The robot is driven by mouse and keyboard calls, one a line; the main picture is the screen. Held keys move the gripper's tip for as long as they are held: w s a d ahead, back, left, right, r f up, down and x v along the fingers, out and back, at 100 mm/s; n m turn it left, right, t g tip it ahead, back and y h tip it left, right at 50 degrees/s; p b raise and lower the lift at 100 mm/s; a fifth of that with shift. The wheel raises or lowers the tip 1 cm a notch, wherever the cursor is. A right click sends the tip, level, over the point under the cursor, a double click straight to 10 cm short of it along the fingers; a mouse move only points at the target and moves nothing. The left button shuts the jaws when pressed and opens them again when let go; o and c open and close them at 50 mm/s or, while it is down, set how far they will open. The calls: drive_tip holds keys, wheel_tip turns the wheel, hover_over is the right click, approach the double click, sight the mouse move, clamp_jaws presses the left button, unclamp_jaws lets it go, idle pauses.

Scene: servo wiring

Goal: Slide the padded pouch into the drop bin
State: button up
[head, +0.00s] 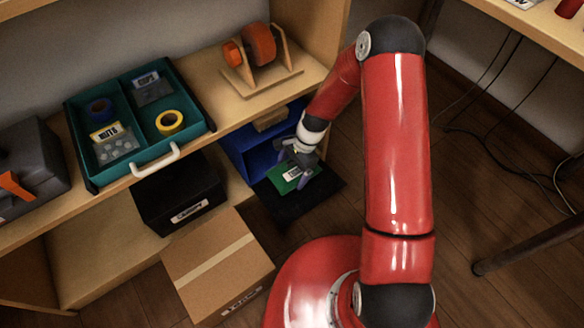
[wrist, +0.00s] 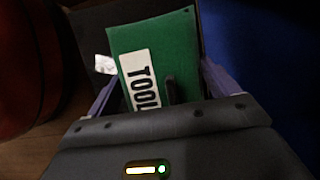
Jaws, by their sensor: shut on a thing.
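A flat green item labelled "TOOL" (head: 285,178), which looks like the padded pouch, is between the fingers of my gripper (head: 294,164). In the wrist view the green pouch (wrist: 185,55) stands between the two purple fingers of my gripper (wrist: 160,90), and its lower end is hidden by the gripper body. A black, dark-surfaced thing (head: 322,190) lies beneath and around the pouch in the head view. A blue open-fronted bin (head: 238,150) is just left of my gripper, under the shelf. No label naming the drop bin is readable.
A black labelled box (head: 165,195) and a cardboard box (head: 215,262) stand left of the gripper. A teal tray (head: 85,170) and a tape dispenser (head: 275,82) are on the shelf above. Cables (head: 510,165) lie right; the wooden floor (head: 465,195) is mostly clear.

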sight(294, 168)
drive_tip(key=shift+f, duration=0.65)
drive_tip(key=o, duration=0.9)
drive_tip(key=shift+c, duration=0.2)
drive_tip(key=p+v, duration=0.1)
drive_tip(key=v, duration=0.7)
drive_tip(key=shift+f, duration=0.1)
